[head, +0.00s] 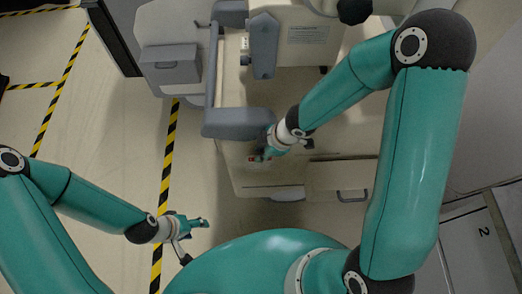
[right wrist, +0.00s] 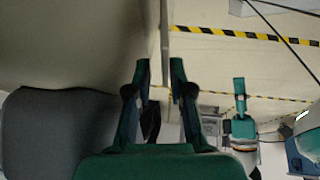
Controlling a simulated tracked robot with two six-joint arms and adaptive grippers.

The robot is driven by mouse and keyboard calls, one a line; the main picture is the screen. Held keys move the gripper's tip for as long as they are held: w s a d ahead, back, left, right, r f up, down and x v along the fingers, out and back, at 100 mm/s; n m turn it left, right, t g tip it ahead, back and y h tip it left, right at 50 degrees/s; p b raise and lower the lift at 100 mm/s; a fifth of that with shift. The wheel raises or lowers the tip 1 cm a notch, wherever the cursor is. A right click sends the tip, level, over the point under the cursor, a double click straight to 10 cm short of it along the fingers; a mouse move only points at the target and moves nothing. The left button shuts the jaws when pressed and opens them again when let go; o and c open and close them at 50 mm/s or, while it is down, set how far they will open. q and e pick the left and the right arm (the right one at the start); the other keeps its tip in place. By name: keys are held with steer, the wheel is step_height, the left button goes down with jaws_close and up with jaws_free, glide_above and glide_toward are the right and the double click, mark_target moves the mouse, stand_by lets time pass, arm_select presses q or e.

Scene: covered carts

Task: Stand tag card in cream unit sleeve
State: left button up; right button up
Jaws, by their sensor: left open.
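The cream unit (head: 242,184) stands in the middle of the head view, with grey fittings on it. Its sleeve and the tag card cannot be made out with certainty. My left gripper (head: 203,222) is open and empty over the floor, left of the unit.
A grey box (head: 170,64) sits on the unit's left side. A drawer front with a handle (head: 352,196) is at its lower right. Floor with yellow-black tape (head: 165,170) is clear at left.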

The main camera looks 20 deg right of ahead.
steer(key=shift+o, duration=0.6)
